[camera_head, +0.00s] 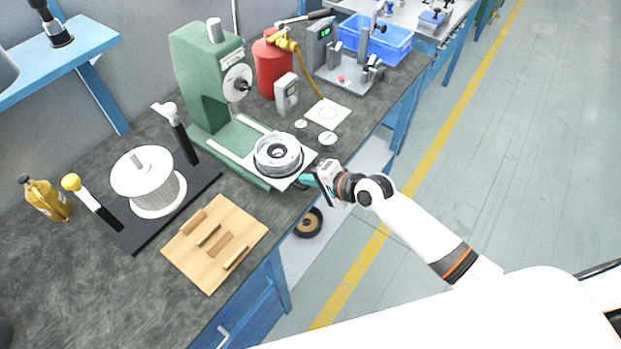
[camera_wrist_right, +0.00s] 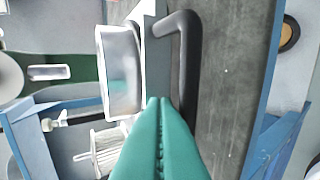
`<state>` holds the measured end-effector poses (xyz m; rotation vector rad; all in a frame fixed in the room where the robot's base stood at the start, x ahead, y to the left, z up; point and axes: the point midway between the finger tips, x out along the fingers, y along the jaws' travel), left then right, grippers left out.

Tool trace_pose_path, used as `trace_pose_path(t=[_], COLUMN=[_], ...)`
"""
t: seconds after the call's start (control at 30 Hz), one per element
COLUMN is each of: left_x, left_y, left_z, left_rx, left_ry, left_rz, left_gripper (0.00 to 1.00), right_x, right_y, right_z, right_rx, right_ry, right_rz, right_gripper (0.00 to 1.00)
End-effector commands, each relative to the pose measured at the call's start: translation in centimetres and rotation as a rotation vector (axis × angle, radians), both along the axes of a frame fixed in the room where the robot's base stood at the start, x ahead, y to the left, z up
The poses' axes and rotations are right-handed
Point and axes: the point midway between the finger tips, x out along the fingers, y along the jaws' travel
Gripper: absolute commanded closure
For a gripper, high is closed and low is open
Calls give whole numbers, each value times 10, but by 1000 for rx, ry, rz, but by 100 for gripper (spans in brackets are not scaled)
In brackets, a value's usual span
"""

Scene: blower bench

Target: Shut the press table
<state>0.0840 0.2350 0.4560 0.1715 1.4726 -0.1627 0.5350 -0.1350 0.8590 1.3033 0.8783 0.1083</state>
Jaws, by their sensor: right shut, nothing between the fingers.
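The green press (camera_head: 205,85) stands at the back of the bench. Its pale sliding table (camera_head: 283,184) is drawn out along green rails toward the bench's front edge. A silver round housing (camera_head: 278,154) sits on the table and also shows in the right wrist view (camera_wrist_right: 120,75). A black bent handle (camera_wrist_right: 192,65) is fixed at the table's front. My right gripper (camera_head: 309,180) is at the table's front edge. Its teal fingers (camera_wrist_right: 160,102) are shut and empty, close beside the handle; whether they touch it I cannot tell. My left gripper is out of view.
A wooden tray (camera_head: 190,262) and a black board (camera_head: 132,238) with a white spool (camera_head: 150,182) lie left of the press. A red canister (camera_head: 272,72), a grey meter (camera_head: 286,94) and small discs stand to the right. The floor (camera_head: 500,180) beyond the bench edge is clear.

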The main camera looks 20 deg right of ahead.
Motion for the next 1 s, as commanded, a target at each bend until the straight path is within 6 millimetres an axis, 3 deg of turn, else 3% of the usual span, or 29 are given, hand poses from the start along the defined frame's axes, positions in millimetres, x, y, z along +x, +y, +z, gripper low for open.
trace_pose_path(t=[0.13, 0.5, 0.7, 1.0], left_x=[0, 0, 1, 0], left_y=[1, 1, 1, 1], left_z=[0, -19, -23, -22], left_rx=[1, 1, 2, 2], left_ry=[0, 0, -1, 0], left_rz=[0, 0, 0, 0], left_gripper=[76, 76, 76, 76], right_x=[19, 99, 112, 113], right_y=[14, 77, 88, 89], right_z=[1, -2, 0, 1], right_rx=[6, 3, 1, 3], right_ry=[-3, -3, 0, -2], right_rz=[-3, 0, 1, 2], right_gripper=[100, 100, 100, 100])
